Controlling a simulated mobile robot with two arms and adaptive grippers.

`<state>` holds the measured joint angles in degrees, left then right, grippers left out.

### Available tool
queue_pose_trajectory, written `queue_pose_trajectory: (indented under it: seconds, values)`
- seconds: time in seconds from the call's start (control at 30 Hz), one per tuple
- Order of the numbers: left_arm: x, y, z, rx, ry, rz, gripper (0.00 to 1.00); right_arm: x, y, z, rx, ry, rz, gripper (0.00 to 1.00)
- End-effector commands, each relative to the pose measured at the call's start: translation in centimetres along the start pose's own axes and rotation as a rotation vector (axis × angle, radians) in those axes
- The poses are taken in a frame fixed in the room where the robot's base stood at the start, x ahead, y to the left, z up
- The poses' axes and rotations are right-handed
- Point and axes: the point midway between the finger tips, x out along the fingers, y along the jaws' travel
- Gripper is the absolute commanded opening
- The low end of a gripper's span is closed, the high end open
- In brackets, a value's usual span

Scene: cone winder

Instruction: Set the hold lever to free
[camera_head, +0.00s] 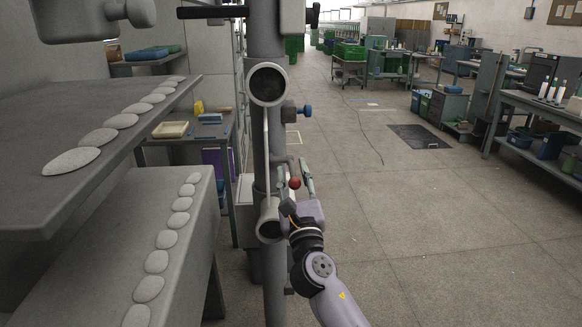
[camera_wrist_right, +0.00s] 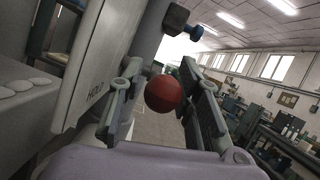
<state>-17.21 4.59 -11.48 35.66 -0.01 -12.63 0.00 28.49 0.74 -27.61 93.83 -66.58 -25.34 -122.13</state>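The hold lever's red ball knob (camera_head: 295,183) shows beside the grey upright post, in front of my right gripper (camera_head: 294,178). In the right wrist view the red knob (camera_wrist_right: 163,93) sits between the two spread fingers of my right gripper (camera_wrist_right: 164,98), with a gap at the left finger. The right finger is close to the knob; I cannot tell whether it touches. The lever's shaft is hidden behind the knob and gripper. My left gripper is not in view.
The grey post (camera_head: 268,140) carries round tube ends and a blue knob (camera_head: 305,111). Grey shelves (camera_head: 110,165) with rows of pale oval pieces stand at left. The floor (camera_head: 430,220) to the right is largely clear, with workbenches farther off.

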Motion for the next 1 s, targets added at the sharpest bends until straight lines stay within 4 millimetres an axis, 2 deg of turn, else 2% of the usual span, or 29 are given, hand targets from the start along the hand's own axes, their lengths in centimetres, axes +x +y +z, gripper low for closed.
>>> queue_pose_trajectory:
  seconds: [0.1, 0.2, 0.57, 1.0]
  values:
    - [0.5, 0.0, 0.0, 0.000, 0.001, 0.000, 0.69, 1.7, 0.0, -0.1, 0.000, -0.002, 0.000, 0.32]
    - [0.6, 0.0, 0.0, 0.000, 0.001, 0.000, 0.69, 2.5, 0.1, 0.0, 0.000, -0.001, 0.001, 0.32]
    - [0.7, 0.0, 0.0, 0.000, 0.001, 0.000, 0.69, 3.1, 0.0, 0.0, 0.000, 0.001, 0.001, 0.32]
    - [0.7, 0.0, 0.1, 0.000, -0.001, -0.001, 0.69, 3.0, 0.0, 0.0, 0.000, 0.000, 0.001, 0.03]
